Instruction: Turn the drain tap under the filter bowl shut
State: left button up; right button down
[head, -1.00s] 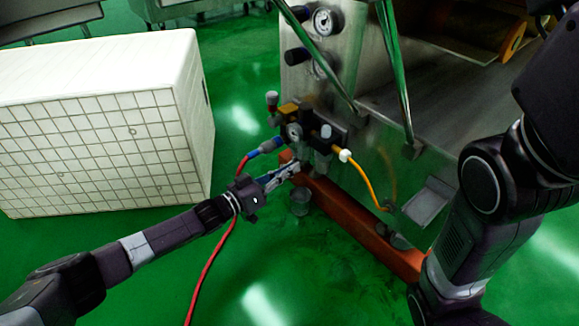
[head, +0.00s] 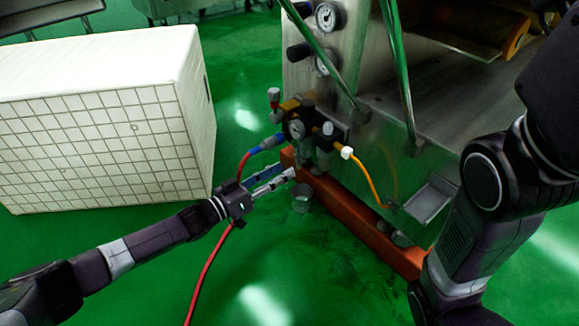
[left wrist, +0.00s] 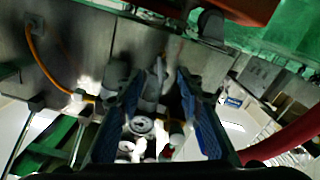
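The filter unit with its round gauge (head: 297,129) is mounted on the machine's side. The filter bowl (head: 304,152) hangs under it, above the orange-red beam. In the left wrist view, which shows the unit upside down, the grey bowl (left wrist: 152,92) lies between my fingers. A small upright part at its end, seemingly the drain tap (left wrist: 160,68), shows near the fingertips; its setting cannot be told. My left gripper (head: 285,172) is open, its fingers apart just left of and below the bowl. It shows also in the left wrist view (left wrist: 158,82). My right gripper is out of view.
A red hose (head: 215,255) runs from the unit's blue connector past my left wrist. A yellow hose (head: 366,178) leaves on the right. A clear cup (head: 301,198) stands below the unit. A white tiled block (head: 110,140) stands left; green floor lies open in front.

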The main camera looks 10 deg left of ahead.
pick_arm(q)
jog(key=v, duration=0.7)
jog(key=shift+s+a, duration=0.2)
jog(key=shift+s, duration=0.05)
jog(key=shift+r, duration=0.1)
